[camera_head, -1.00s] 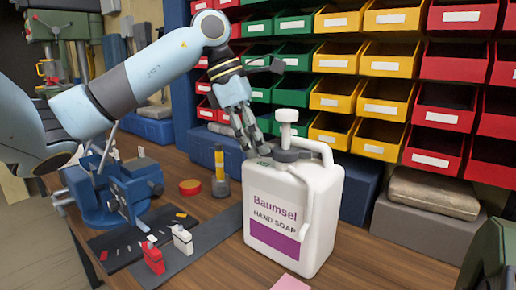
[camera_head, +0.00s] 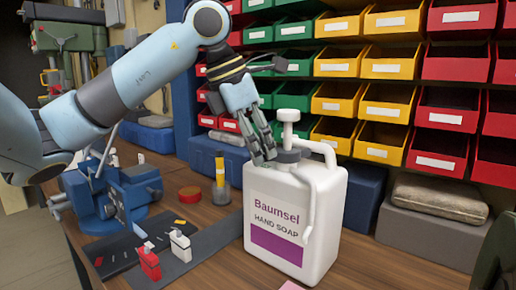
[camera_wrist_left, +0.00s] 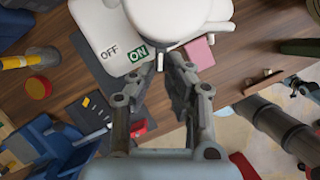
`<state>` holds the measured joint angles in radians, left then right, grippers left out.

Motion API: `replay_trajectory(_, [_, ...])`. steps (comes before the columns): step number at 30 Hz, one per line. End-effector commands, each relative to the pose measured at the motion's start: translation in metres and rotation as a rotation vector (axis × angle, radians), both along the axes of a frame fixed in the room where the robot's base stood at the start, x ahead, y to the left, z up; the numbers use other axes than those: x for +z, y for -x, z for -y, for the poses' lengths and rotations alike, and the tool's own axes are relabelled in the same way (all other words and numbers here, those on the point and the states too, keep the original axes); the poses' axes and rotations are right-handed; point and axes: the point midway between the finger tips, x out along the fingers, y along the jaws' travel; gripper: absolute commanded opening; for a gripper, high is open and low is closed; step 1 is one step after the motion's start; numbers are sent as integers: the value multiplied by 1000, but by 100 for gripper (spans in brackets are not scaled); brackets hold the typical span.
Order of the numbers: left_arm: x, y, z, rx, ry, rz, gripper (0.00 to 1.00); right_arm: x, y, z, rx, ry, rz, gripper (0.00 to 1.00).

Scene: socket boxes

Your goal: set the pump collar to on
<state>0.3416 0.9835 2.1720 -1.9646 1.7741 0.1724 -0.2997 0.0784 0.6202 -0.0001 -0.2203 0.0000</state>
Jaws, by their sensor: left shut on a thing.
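A white soap jug (camera_head: 335,205) labelled "Baumsel HAND SOAP" stands upright on the bench, with a white pump (camera_head: 289,116) on top. The dark pump collar (camera_head: 288,155) sits at its neck. My left gripper (camera_head: 265,157) reaches down from the upper left and is shut on the collar's left side. In the left wrist view, the gripper (camera_wrist_left: 160,68) points at the jug top, where "OFF" (camera_wrist_left: 109,50) and a green "ON" mark (camera_wrist_left: 138,53) show. The white pump head (camera_wrist_left: 170,14) hides the collar there, and my fingertips lie near the ON mark.
A blue vise (camera_head: 120,185), a yellow-handled tool (camera_head: 221,178), a red round tin (camera_head: 190,194) and a dark mat (camera_head: 205,242) with small red and white bottles lie left of the jug. Coloured bins (camera_head: 385,98) fill the wall behind. Open bench lies in front right.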

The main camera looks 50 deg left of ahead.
Motion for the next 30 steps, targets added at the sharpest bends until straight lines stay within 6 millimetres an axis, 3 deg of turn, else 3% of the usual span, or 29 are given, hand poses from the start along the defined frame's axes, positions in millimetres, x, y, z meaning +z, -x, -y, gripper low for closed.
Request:
replay_trajectory(9, [0,0,0,3,1,-1,0,0,0,0,0,0,0,40])
replay_trajectory(10, [0,0,0,3,1,-1,13,0,0,0,0,0,0,40])
replay_trajectory(15, [0,0,0,2,0,-1,35,0,0,0,0,0,0,40])
replay_trajectory(24, [2,1,-1,0,-1,0,35,0,0,4,2,5,0,40])
replay_trajectory(30, [29,10,-6,1,-8,3,35,0,0,3,1,3,0,40])
